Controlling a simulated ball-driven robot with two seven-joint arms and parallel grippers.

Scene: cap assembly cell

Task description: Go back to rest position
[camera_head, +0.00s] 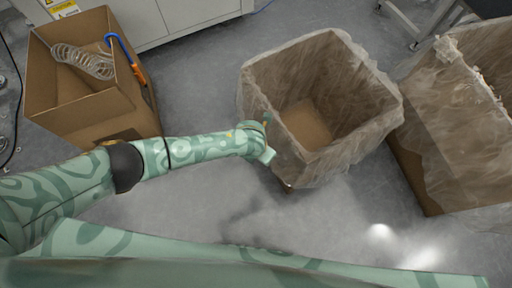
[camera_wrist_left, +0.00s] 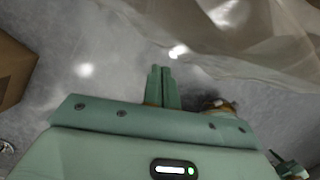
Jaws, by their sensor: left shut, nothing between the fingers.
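My left arm reaches in from the left in the head view. Its gripper (camera_head: 266,152) is beside the near left side of the middle lined box (camera_head: 345,165), outside its opening. In the left wrist view the two fingers (camera_wrist_left: 161,72) are together, with nothing between them, over the grey floor. The fingertips are hard to make out in the head view. My right gripper is in neither view.
The middle box is open, lined with clear plastic and looks empty. Another lined box (camera_head: 455,135) stands at the right. Grey floor (camera_head: 200,80) lies between the boxes.

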